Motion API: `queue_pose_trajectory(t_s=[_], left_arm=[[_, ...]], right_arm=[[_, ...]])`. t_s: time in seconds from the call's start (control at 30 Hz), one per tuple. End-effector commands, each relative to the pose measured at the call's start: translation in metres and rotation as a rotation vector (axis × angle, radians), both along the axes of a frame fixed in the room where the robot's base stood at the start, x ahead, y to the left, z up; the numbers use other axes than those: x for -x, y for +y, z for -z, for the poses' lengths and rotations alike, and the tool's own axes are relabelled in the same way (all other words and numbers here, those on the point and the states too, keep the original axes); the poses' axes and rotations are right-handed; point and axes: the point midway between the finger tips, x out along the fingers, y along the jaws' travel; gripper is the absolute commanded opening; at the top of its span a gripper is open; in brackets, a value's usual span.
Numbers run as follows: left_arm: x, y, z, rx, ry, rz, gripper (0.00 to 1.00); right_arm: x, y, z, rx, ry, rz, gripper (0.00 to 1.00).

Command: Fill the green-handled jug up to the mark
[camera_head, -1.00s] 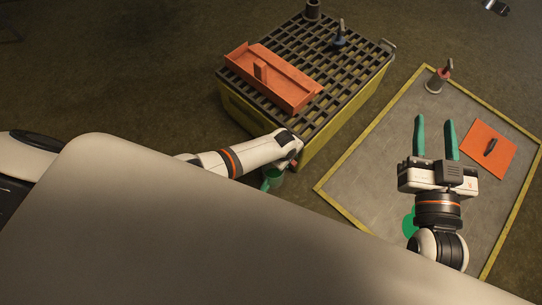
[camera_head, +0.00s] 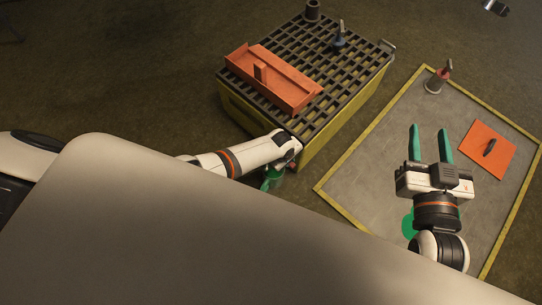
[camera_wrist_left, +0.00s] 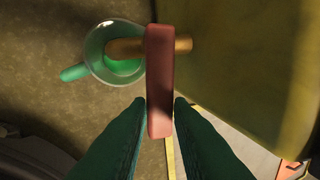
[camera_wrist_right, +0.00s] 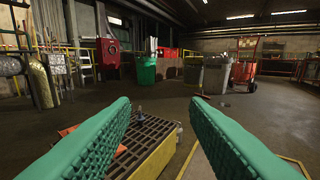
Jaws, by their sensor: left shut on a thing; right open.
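In the left wrist view a clear round jug (camera_wrist_left: 115,45) with a green handle (camera_wrist_left: 75,72) stands on the floor, seen from above. Green shows inside it; no mark or exact level can be made out. A tap with a brass-coloured spout (camera_wrist_left: 125,47) reaches over the jug's mouth. My left gripper (camera_wrist_left: 161,108) is shut on the tap's red lever (camera_wrist_left: 160,75). In the head view my left arm mostly hides this spot beside the yellow tank (camera_head: 325,145). My right gripper (camera_head: 429,150) is open and empty above the grey mat (camera_head: 365,165).
An orange tray (camera_head: 270,80) lies on the tank's black grate (camera_head: 350,65). On the yellow-edged mat are an orange plate with a dark handle (camera_head: 487,150), a small red-topped canister (camera_head: 435,83) and a green patch (camera_head: 408,224). Bare floor surrounds them.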

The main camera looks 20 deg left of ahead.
Motion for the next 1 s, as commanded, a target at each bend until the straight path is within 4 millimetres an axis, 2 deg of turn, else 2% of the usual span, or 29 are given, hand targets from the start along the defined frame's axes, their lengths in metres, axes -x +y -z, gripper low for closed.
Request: queue_pose_trajectory(t_s=[0.43,0.7,1.0], left_arm=[[0.003,0.002,0.001,0.000,0.004,0.033,0.00],[0.007,0.005,0.001,-0.001,0.005,0.135,0.00],[0.008,0.006,0.001,-0.001,0.006,0.144,0.00]], right_arm=[[0.001,-0.001,0.003,0.007,0.028,0.001,0.41],[0.004,-0.004,0.018,0.030,0.117,0.007,0.41],[0.004,-0.004,0.019,0.031,0.122,0.007,0.41]])
